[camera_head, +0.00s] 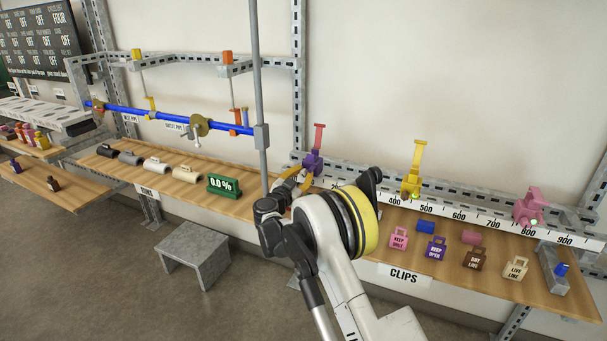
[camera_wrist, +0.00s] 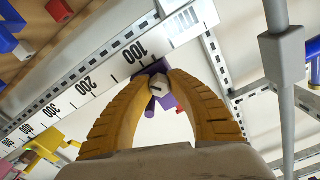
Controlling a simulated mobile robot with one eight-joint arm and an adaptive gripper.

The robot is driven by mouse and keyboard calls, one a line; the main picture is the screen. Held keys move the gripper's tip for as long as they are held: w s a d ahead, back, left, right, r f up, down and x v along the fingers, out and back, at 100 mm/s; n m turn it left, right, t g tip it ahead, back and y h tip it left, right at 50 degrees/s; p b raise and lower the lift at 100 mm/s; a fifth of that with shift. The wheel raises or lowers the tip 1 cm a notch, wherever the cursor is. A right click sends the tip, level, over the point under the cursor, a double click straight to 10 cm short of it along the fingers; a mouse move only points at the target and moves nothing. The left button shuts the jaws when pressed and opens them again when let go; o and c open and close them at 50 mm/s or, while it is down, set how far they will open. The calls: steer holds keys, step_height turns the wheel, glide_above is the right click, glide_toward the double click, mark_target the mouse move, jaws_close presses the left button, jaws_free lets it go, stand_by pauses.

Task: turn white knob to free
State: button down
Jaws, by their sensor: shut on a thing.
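The white knob (camera_wrist: 159,86) shows in the wrist view, with a dark line across its face. It sits at the front of a purple clamp (camera_wrist: 166,101) on the ruler rail, near the 100 mark. The purple clamp (camera_head: 313,162) also stands upright at the left end of the rail in the head view, where its knob is hidden. My gripper (camera_wrist: 168,80) has its two yellow curved fingers closed around the knob, touching it at the tips. In the head view my gripper (camera_head: 303,180) reaches the clamp's base, partly hidden by my arm.
A yellow clamp (camera_head: 413,180) and a pink clamp (camera_head: 530,207) stand farther right on the rail. Several labelled clips, such as KEEP OPEN (camera_head: 436,248), lie on the wooden shelf below. A vertical grey post (camera_head: 258,90) stands close left of my gripper. A green display (camera_head: 223,184) stands beyond it.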

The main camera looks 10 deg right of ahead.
steer(key=shift+n, duration=0.5)
steer(key=c, duration=1.3)
jaws_free()
steer(key=shift+o, duration=0.2)
steer(key=v, duration=1.2)
